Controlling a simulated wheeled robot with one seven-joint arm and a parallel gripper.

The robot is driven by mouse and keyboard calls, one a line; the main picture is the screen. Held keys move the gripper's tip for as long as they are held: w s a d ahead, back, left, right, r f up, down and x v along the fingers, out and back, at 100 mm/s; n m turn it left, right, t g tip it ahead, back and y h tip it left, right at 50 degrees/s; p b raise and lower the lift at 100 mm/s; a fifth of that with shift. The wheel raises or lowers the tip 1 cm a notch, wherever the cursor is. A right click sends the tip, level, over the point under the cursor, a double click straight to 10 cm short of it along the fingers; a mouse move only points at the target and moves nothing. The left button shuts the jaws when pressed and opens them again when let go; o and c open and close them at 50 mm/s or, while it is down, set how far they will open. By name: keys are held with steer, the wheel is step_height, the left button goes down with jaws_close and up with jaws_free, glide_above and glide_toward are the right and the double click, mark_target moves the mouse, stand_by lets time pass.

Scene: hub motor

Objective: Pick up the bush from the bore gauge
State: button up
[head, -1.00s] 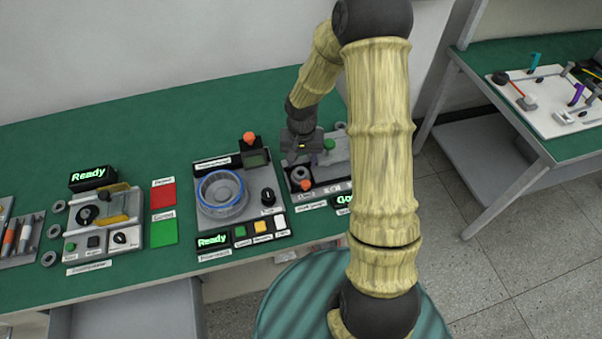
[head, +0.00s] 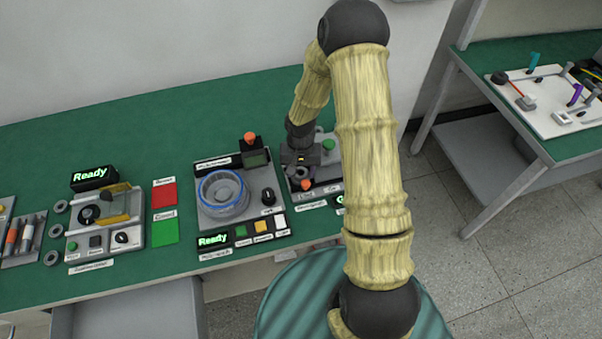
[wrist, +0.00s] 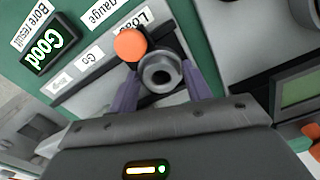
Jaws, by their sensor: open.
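The bush (wrist: 172,72), a grey ring with a dark bore, sits at the bore gauge (wrist: 95,82) beside its orange knob (wrist: 130,45) in the wrist view. My gripper (wrist: 160,84) is open, with one purple finger on each side of the bush; I cannot tell whether they touch it. In the head view, my gripper (head: 300,166) is over the left part of the bore gauge (head: 330,174) and hides the bush. The gauge's result display (wrist: 46,47) reads "Good".
A round blue-rimmed fixture (head: 221,193) stands just left of the gauge, with a dark screen box (head: 256,158) behind it. Red (head: 163,195) and green (head: 165,232) pads lie farther left. The green bench (head: 130,130) is clear at the back.

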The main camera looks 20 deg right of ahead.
steer(key=shift+c, duration=0.4)
steer(key=c, duration=0.8)
step_height(320, 180, up, 10)
steer(key=shift+r, duration=0.1)
